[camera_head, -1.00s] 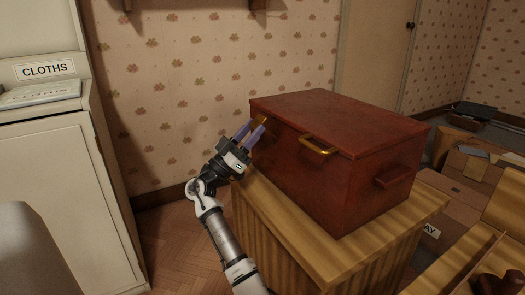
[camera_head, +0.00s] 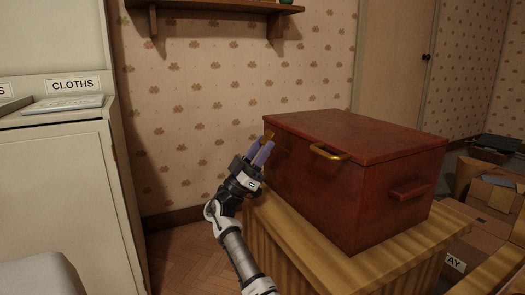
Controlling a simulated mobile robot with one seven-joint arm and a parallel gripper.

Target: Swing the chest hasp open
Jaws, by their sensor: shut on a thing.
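The red-brown wooden chest (camera_head: 330,194) stands with its lid (camera_head: 350,135) down. A brass hasp (camera_head: 328,152) sits at the middle of the lid's front edge and sticks out from it. My gripper (camera_head: 265,148) is at the chest's left front corner, left of and apart from this brass hasp. Its purple fingers are shut on a small brownish-gold piece (camera_head: 269,135) by the chest's upper left edge. The fingers hide most of that piece, and I cannot tell its full shape.
The chest rests on a striped wooden stand (camera_head: 290,250). A wall shelf (camera_head: 210,8) is above. Cardboard boxes (camera_head: 478,215) crowd the right. Bare floor (camera_head: 185,255) lies between cabinet and stand.

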